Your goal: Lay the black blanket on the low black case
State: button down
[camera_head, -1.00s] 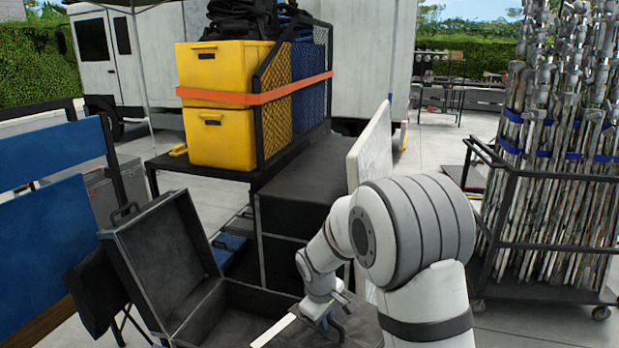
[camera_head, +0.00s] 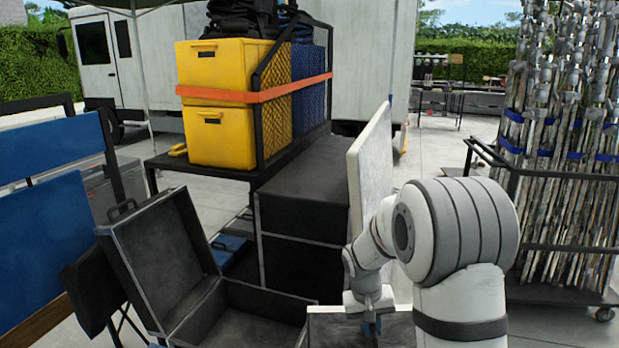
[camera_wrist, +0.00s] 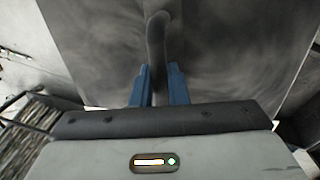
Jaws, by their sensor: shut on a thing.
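My gripper (camera_head: 372,326) is low at the picture's bottom, right of an open black case (camera_head: 172,262). In the wrist view its two blue fingers (camera_wrist: 158,88) are shut on a dark curved handle (camera_wrist: 158,45) in front of a smoky dark grey panel (camera_wrist: 215,50). In the head view a dark panel with a pale edge (camera_head: 330,328) shows by the gripper, partly cut off by the frame. Black folded cloth (camera_head: 245,18), possibly the blanket, lies atop the yellow bins, away from my gripper. I cannot tell which case is the low black one.
Yellow bins (camera_head: 222,130) with an orange strap stand on a dark table. A large black box (camera_head: 300,205) and an upright pale board (camera_head: 368,165) stand beside my arm. A cart of metal stands (camera_head: 560,180) is at right. Blue panels (camera_head: 45,220) stand at left.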

notch_tip(320, 180, down, 18)
jog(key=b, duration=1.4)
jog(key=shift+s, duration=0.15)
jog(key=shift+s+r+p, duration=0.1)
jog(key=shift+r+p, duration=0.1)
jog(key=shift+p, duration=0.25)
jog(key=s+p, duration=0.1)
jog(key=p, duration=0.3)
jog(key=s+p, duration=0.1)
jog(key=p, duration=0.3)
jog(key=shift+r, duration=0.3)
jog(key=shift+f, duration=0.1)
